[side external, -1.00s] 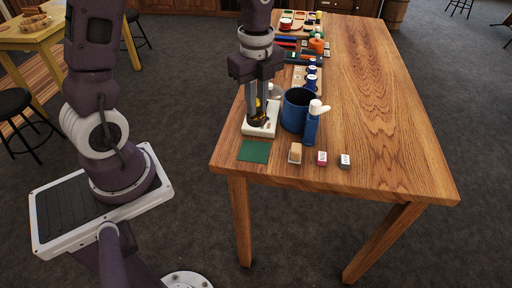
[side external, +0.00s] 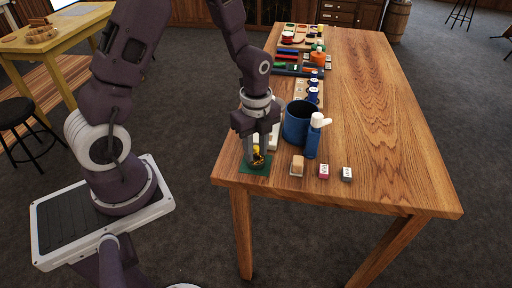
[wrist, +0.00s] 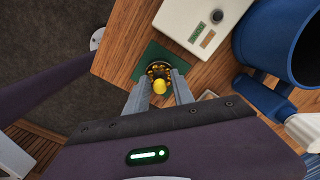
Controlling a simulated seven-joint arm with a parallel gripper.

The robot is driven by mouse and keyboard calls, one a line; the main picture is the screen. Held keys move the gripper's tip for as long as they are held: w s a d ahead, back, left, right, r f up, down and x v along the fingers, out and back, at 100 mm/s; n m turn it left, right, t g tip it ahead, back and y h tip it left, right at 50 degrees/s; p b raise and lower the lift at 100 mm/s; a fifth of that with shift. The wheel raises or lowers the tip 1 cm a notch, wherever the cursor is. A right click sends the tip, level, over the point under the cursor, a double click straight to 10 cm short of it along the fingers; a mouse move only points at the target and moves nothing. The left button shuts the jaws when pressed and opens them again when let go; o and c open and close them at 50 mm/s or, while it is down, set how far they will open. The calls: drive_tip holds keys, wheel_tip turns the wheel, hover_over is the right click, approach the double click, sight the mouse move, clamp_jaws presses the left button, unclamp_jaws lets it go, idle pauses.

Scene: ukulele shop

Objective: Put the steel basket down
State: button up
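The steel basket (side external: 258,160) is small, round and dark, with yellow in it. It is at the green mat (side external: 246,170) near the table's front left corner. In the wrist view the basket (wrist: 160,72) lies between my fingertips, over the mat (wrist: 144,62). My gripper (side external: 258,150) points down, and its fingers close on the basket from both sides. It also shows in the wrist view (wrist: 161,82). I cannot tell whether the basket's bottom touches the mat or hangs just above it. The fingers hide part of the basket.
A white scale-like device (wrist: 196,22) lies just behind the mat. Small blocks (side external: 297,165) sit along the front edge. The table's right side (side external: 390,150) is clear.

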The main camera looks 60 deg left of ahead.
sight(256, 146)
drive_tip(key=shift+o, duration=0.3)
wheel_tip(256, 146, up, 12)
drive_tip(key=s+d+r+n+t, duration=0.2)
drive_tip(key=s+r+n, duration=0.4)
drive_tip(key=s+n, duration=0.2)
drive_tip(key=s+d+r+n+t, duration=0.3)
drive_tip(key=s+r+n, duration=0.3)
drive_tip(key=s+n, duration=0.2)
drive_tip(key=shift+s+d+n+t, duration=0.2)
drive_tip(key=shift+s+n+t, duration=0.15)
drive_tip(key=shift+n, duration=0.65)
